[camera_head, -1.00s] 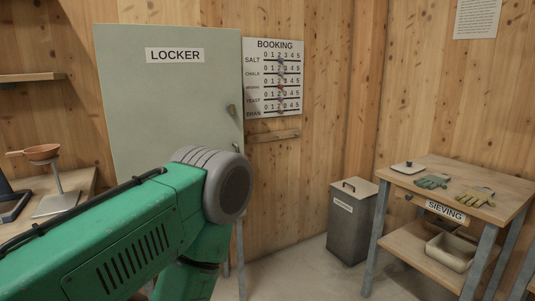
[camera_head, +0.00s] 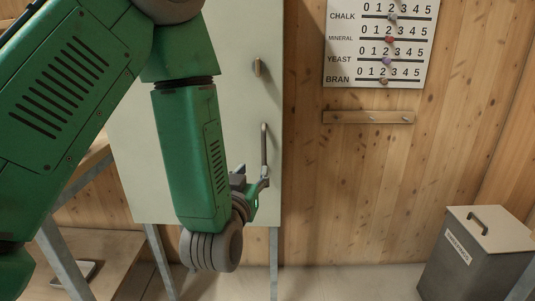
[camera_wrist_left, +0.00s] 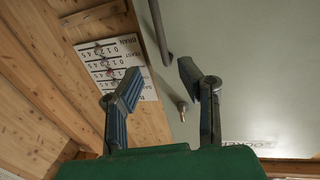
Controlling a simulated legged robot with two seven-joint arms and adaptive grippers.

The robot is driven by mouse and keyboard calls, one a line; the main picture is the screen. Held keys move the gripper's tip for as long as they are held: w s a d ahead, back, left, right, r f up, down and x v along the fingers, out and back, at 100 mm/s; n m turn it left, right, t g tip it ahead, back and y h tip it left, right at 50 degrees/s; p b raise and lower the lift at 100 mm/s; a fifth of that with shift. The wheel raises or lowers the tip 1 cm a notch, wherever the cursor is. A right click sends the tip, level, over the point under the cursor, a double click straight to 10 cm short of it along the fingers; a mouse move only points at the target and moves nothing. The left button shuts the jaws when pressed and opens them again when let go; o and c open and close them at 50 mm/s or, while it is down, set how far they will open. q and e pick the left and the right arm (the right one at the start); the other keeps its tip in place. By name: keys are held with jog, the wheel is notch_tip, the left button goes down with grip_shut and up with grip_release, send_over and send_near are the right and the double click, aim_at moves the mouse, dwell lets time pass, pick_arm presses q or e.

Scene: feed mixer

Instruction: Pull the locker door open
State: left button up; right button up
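The pale grey-green locker door (camera_head: 245,110) appears shut. Its vertical bar handle (camera_head: 264,150) is near the right edge, with a small knob (camera_head: 257,68) above it. My left gripper (camera_head: 257,184) is just below the handle's lower end in the head view. In the left wrist view, my left gripper (camera_wrist_left: 160,72) is open and empty. The handle (camera_wrist_left: 160,30) shows between and beyond its fingertips, and I see no clear contact. The knob (camera_wrist_left: 182,108) also shows there. My left arm hides part of the door. My right gripper is not in view.
A grey lidded bin (camera_head: 470,262) stands at the lower right. A wooden table edge (camera_head: 90,160) is at the left. Floor between locker and bin is clear.

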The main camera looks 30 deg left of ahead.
aim_at(263, 151)
pick_arm(q)
jog(key=b+x, duration=0.1)
jog(key=x, duration=1)
jog(key=shift+w+a+f, duration=0.15)
jog(key=shift+a+f, duration=0.05)
jog(key=shift+w+d+r, duration=0.15)
jog(key=shift+w, duration=0.25)
jog(key=shift+a, duration=0.45)
grip_shut()
jog(key=shift+d, duration=0.15)
